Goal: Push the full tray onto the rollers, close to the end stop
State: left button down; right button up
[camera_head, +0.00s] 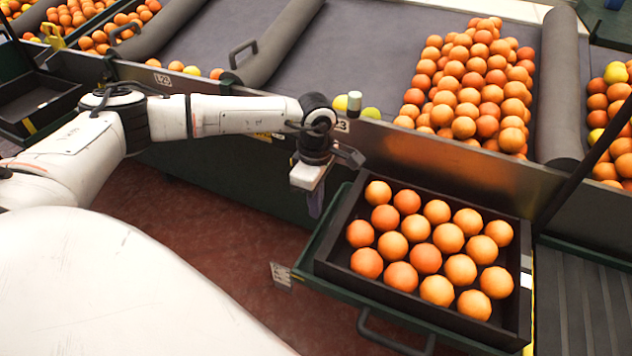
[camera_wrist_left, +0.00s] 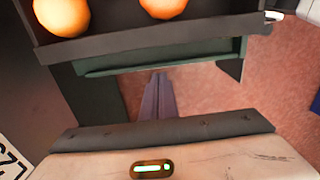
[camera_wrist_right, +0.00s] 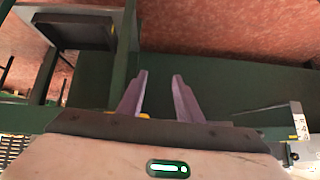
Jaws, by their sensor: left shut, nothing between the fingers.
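The black tray (camera_head: 325,262) is full of oranges and sits on a green shelf to the right of my left gripper. My left gripper (camera_head: 315,205) points down just beside the tray's left wall, with its fingers shut and empty. In the left wrist view the shut fingers (camera_wrist_left: 158,95) are apart from the tray wall (camera_wrist_left: 150,42), which crosses the top. My right gripper (camera_wrist_right: 158,95) is open and empty in the right wrist view; it is not in the head view. Dark ridged rollers (camera_head: 585,300) lie to the right of the tray. I cannot make out the end stop.
A sloped bin (camera_head: 350,50) with a big heap of oranges stands behind the tray. A dark post (camera_head: 585,165) rises near the tray's back right corner. Open red floor (camera_head: 230,220) lies to the left.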

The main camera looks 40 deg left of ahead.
pick_arm(q)
jog(key=shift+w+d, duration=0.3)
jog(key=shift+d, duration=0.7)
jog(key=shift+w+d, duration=0.25)
jog(key=shift+d, duration=0.7)
